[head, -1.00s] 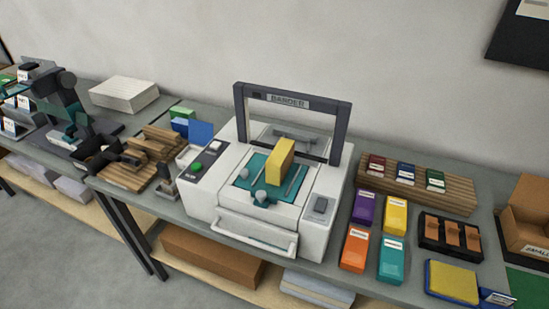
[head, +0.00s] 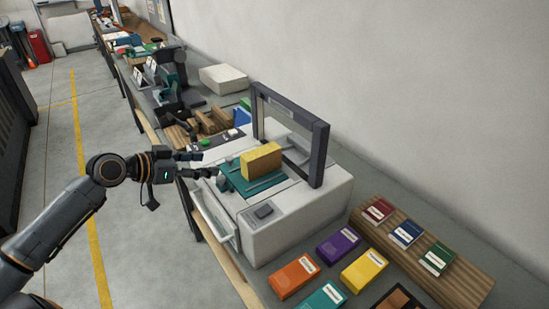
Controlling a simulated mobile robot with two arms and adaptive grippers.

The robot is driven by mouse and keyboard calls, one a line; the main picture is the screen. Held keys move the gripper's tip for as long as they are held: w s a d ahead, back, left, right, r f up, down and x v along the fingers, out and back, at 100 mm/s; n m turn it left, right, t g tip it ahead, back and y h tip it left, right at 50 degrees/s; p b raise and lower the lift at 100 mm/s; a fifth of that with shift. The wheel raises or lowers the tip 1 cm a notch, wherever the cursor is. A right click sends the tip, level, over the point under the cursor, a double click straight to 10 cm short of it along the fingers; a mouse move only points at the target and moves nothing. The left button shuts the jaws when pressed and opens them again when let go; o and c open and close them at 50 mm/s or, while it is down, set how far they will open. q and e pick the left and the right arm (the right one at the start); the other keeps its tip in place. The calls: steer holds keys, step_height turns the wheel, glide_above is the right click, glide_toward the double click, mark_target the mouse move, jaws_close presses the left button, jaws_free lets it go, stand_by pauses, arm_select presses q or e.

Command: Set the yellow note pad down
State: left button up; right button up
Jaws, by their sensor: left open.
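The yellow note pad (head: 261,160) stands on edge on the teal bed (head: 239,184) of the white machine (head: 297,214). My left gripper (head: 209,164) is open at the left side of the machine, its fingers pointing right toward the pad. A gap shows between the fingertips and the pad, and nothing is between the fingers. My right gripper is not in view.
A dark raised frame (head: 318,154) stands over the machine's back. Purple (head: 338,244), orange (head: 294,277), yellow (head: 363,271) and teal (head: 322,298) boxes lie in front right. A wooden rack (head: 455,262) holds small books. Wooden blocks (head: 207,122) sit behind the machine.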

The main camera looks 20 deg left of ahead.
mark_target(255, 153)
arm_select(q)
steer(key=shift+m+h, duration=0.8)
steer(key=shift+h, duration=0.1)
steer(key=d+r, duration=0.3)
steer(key=r, duration=0.1)
steer(key=shift+w+d, duration=0.3)
steer(key=shift+d, duration=0.1)
steer(key=shift+w+d+f+p, duration=0.15)
steer(key=shift+w+f+p, duration=0.05)
steer(key=shift+w+p, duration=0.1)
steer(key=p+x, duration=0.2)
steer(key=x, duration=0.4)
steer(key=shift+w+d+f, duration=0.2)
steer(key=shift+w+f, duration=0.1)
steer(key=shift+w, duration=0.05)
steer(key=shift+w+d+p, duration=0.15)
steer(key=shift+w+p, duration=0.1)
steer(key=shift+p, duration=0.1)
steer(key=p+x, duration=0.2)
steer(key=x, duration=0.2)
steer(key=shift+w+f, duration=0.2)
steer(key=shift+w+d+f, duration=0.1)
steer(key=shift+w+f, duration=0.05)
steer(key=c, duration=0.3)
jaws_close()
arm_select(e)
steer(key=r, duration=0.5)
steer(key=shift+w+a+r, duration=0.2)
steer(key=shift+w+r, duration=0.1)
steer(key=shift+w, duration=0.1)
